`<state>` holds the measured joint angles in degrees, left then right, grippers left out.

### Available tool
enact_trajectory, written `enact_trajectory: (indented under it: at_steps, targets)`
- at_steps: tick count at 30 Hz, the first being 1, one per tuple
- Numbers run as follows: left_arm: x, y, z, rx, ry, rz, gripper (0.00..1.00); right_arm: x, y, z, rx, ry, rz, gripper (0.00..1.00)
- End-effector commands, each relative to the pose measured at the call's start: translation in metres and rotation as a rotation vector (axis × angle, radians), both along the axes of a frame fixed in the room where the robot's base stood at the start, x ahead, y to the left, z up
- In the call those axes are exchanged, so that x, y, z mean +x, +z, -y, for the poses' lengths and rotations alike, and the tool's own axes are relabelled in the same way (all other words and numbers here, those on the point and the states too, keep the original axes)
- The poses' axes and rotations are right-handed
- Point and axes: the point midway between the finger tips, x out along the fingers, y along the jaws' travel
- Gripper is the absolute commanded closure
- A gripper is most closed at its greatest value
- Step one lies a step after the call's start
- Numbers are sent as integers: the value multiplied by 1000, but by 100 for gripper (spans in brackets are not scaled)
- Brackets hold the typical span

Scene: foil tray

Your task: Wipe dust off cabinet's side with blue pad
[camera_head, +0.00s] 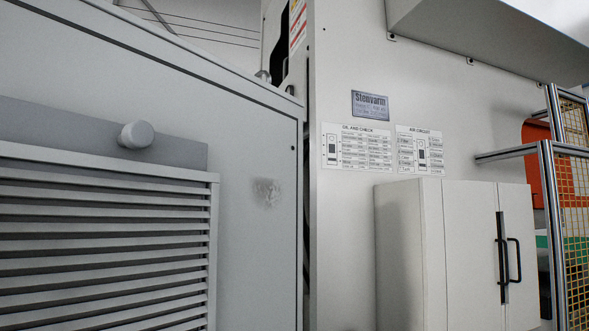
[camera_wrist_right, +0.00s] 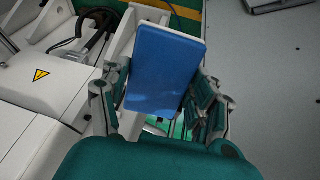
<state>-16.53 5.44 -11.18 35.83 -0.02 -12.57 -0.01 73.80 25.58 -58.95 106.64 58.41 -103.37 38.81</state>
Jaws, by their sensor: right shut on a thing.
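The blue pad (camera_wrist_right: 165,72) is a flat, rounded rectangle with a pale edge, seen in the right wrist view. My right gripper (camera_wrist_right: 163,92) is shut on it, with green-padded fingers on both sides. In the head view a grey smudge of dust (camera_head: 267,192) marks the pale grey cabinet side (camera_head: 255,240), right of its louvred vent. No gripper shows in the head view, and the pad is out of that view. My left gripper is in neither view.
The louvred vent (camera_head: 110,250) and a round knob (camera_head: 136,134) stand out left of the dust. A smaller white cabinet (camera_head: 410,250) with black handles stands at right, beside a mesh guard frame (camera_head: 575,240).

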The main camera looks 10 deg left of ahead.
Motion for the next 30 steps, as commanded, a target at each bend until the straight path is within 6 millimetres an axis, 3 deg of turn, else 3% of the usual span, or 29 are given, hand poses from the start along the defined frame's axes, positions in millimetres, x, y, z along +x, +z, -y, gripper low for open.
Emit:
enact_trajectory:
  at_steps: [1, 10, 18, 21, 25, 30]
  targets:
    - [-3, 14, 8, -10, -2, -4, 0, 5, 35, -15, 19, 76, 78, 64]
    - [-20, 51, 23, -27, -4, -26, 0, 11, 196, -91, 258, 513, 504, 64]
    - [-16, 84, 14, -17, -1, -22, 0, -13, 346, -142, 550, 766, 768, 64]
    - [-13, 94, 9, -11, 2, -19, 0, -26, 392, -153, 631, 814, 826, 64]
    - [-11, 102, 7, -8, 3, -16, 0, -39, 434, -161, 701, 846, 871, 64]
    - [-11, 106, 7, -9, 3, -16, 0, -48, 457, -166, 740, 860, 896, 64]
